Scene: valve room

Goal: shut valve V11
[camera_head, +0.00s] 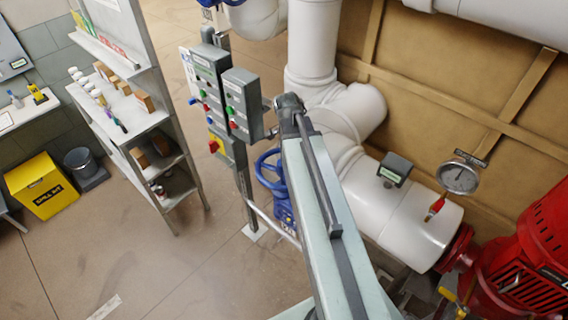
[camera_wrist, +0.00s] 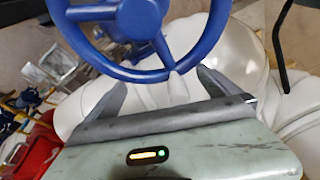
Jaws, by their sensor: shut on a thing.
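A blue handwheel (camera_wrist: 142,20) with a round hub and spokes fills the upper middle of the wrist view. In the head view a blue handwheel (camera_head: 270,172) shows low beside the white pipework, partly behind my arm. No V11 tag can be read. My gripper (camera_wrist: 163,82) has one finger on each side of the wheel's near rim, and the jaws are shut on it. The exact contact points are hard to make out. In the head view my gripper is hidden behind my arm.
Grey control boxes (camera_head: 243,103) on a post stand just left of my arm. White pipe (camera_head: 407,215) with a gauge (camera_head: 458,177) and a red pump (camera_head: 520,262) are at right.

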